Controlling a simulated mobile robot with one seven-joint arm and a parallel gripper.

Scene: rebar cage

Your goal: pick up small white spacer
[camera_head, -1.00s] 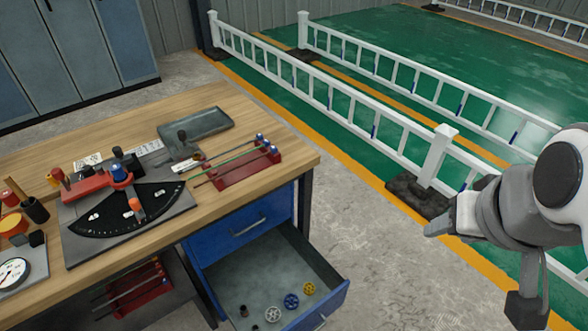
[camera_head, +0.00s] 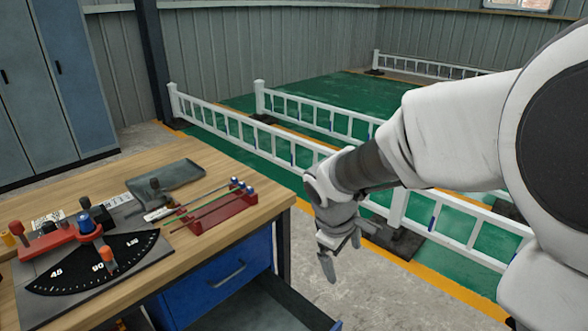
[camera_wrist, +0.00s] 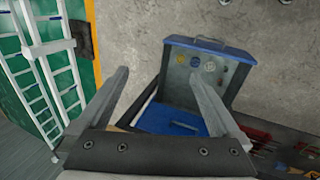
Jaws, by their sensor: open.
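The small white spacer (camera_wrist: 210,66) lies in the open blue drawer (camera_wrist: 232,50) in the wrist view. It sits in a row between a blue wheel-shaped spacer (camera_wrist: 195,62) and a small dark piece (camera_wrist: 223,69). A yellow spacer (camera_wrist: 181,60) is at the row's left end. My gripper (camera_head: 342,257) is open and empty, above and beyond the drawer in the head view. Its fingers (camera_wrist: 158,76) point toward the drawer area, and the spacers show beyond the right finger. In the head view the drawer (camera_head: 270,308) is cut off below and its spacers are out of sight.
The wooden workbench (camera_head: 150,215) carries an angle gauge (camera_head: 95,262), a red rack with rods (camera_head: 220,212) and a grey tray (camera_head: 172,181). White railings (camera_head: 250,130) stand behind. The concrete floor (camera_wrist: 135,30) beside the drawer is clear.

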